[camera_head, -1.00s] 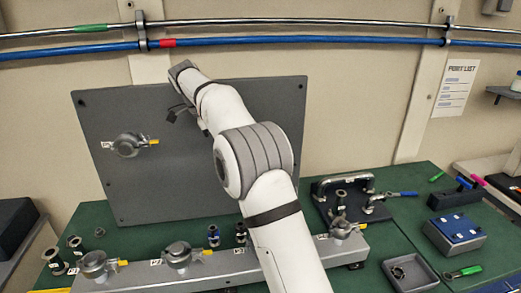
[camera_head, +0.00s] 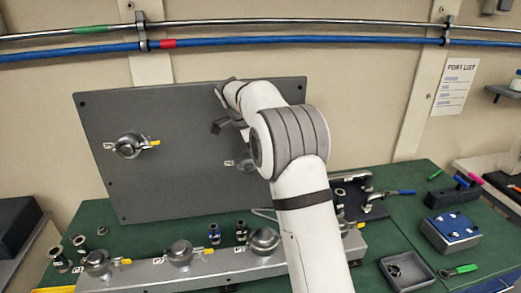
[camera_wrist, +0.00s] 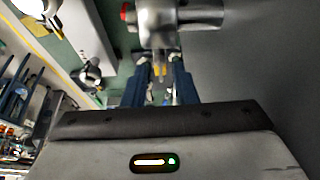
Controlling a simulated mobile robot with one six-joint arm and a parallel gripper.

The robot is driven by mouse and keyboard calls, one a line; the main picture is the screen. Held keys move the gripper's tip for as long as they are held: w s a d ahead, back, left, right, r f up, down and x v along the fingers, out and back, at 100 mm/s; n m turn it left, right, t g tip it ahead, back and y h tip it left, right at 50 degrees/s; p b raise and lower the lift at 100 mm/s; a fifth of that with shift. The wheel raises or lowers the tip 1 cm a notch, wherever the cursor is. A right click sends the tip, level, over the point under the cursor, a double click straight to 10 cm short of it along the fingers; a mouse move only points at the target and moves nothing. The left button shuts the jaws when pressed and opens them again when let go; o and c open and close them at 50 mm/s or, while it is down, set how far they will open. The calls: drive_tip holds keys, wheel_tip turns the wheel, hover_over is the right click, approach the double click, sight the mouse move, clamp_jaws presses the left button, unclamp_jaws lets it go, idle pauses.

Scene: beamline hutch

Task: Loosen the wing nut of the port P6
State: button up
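The upright grey panel (camera_head: 180,190) carries a clamped port (camera_head: 130,146) with a yellow-tipped wing nut at left. A second panel port (camera_head: 245,164) shows beside my arm, partly hidden; its label is too small to read. My gripper (camera_wrist: 160,76) has two blue fingers spread apart in the wrist view. A port's metal clamp (camera_wrist: 180,18) with a red end lies just ahead of them. I cannot confirm which port is P6.
A metal rail (camera_head: 145,275) with several clamped ports runs along the green bench (camera_head: 385,235) below the panel. A grey tray (camera_head: 408,272), a blue-topped box (camera_head: 453,227) and loose tools lie at right. A port list (camera_head: 454,85) hangs on the wall.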

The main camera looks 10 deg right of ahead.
drive_tip(key=shift+c, duration=0.5)
clamp_jaws()
drive_tip(key=shift+f+n+b, duration=0.1)
drive_tip(key=shift+n+b, duration=0.2)
drive_tip(key=shift+b, duration=0.05)
drive_tip(key=shift+s+f+n+t+b, duration=0.1)
drive_tip(key=shift+n+t+b, duration=0.4)
drive_tip(key=shift+n+b, duration=0.45)
drive_tip(key=n+b, duration=0.1)
drive_tip(key=n, duration=0.1)
drive_tip(key=n+t+b, duration=0.1)
drive_tip(key=n+b, duration=0.1)
drive_tip(key=shift+s+d+y, duration=0.1)
drive_tip(key=shift+s+y, duration=0.1)
drive_tip(key=shift+y, duration=0.2)
drive_tip(key=shift+s+d+n+t+y+b, duration=0.15)
drive_tip(key=shift+n+t+y, duration=0.3)
drive_tip(key=shift+n, duration=1.15)
drive_tip(key=shift+d+n+t+y+b, duration=0.1)
drive_tip(key=shift+n+t+y+b, duration=0.35)
drive_tip(key=shift+n, duration=1.2)
drive_tip(key=shift+s+d+n+t+y, duration=0.15)
drive_tip(key=shift+n+y, duration=0.45)
drive_tip(key=shift+n, duration=1)
